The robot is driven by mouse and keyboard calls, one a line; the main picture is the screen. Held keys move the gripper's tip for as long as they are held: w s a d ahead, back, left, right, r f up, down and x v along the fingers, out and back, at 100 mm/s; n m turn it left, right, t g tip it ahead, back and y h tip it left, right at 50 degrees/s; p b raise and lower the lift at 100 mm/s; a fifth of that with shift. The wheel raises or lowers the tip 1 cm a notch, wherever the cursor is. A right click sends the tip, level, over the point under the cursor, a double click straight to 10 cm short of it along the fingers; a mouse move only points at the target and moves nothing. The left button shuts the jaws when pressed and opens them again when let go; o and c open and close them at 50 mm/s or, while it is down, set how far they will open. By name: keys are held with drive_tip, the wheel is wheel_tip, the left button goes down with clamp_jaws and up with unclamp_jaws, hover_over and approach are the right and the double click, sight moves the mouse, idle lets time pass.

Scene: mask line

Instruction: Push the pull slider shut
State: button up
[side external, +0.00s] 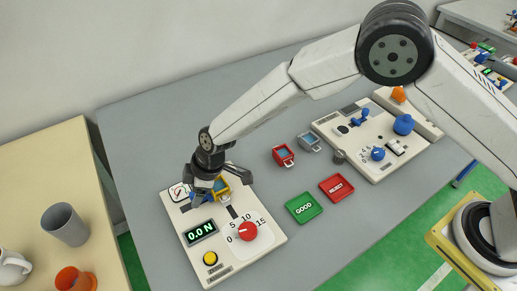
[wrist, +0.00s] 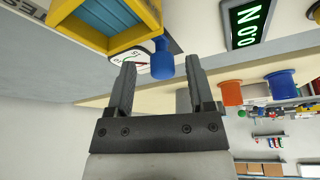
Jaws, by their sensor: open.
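The near test panel (side external: 226,264) is a cream board with a green force display reading 0.0 N, a gauge and a red dial. My gripper (side external: 217,191) is over its far end, fingers spread. In the wrist view, a blue knob (wrist: 162,60) shows between the open fingertips (wrist: 160,66), with a gap on each side. This knob appears to be the pull slider's handle. A yellow-framed box with a blue inside (wrist: 118,22) is close beside it. In the side view this box (side external: 221,187) is partly hidden by my gripper. The slider's travel cannot be seen.
The red dial (side external: 248,231) and yellow button (side external: 210,258) stand on the same panel. A green GOOD tray (side external: 304,208), a red REJECT tray (side external: 337,188) and a red box (side external: 284,155) lie to the right. A second panel (side external: 352,141) is farther right.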

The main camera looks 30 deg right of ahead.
sight(212, 198)
drive_tip(key=shift+r, duration=0.1)
drive_tip(key=v, duration=0.7)
drive_tip(key=shift+d+r, duration=0.2)
drive_tip(key=shift+r, duration=0.05)
idle(0.4)
drive_tip(key=shift+d+r, duration=0.1)
drive_tip(key=shift+d, duration=0.2)
drive_tip(key=s+d+r+m+h, duration=0.1)
drive_tip(key=s+d+r+m, duration=0.15)
drive_tip(key=d, duration=0.65)
drive_tip(key=s+d+r+m+t+h, duration=0.1)
drive_tip(key=s+d+m, duration=0.25)
drive_tip(key=d, duration=0.55)
drive_tip(key=s+d+r+m+h, duration=0.15)
drive_tip(key=d+m, duration=0.25)
drive_tip(key=d, duration=0.5)
drive_tip(key=s+d+m, duration=0.3)
drive_tip(key=s+d, duration=0.3)
drive_tip(key=s, duration=0.2)
drive_tip(key=shift+s+d+m, duration=0.15)
drive_tip(key=shift+d+m, duration=0.1)
drive_tip(key=shift+m, duration=0.05)
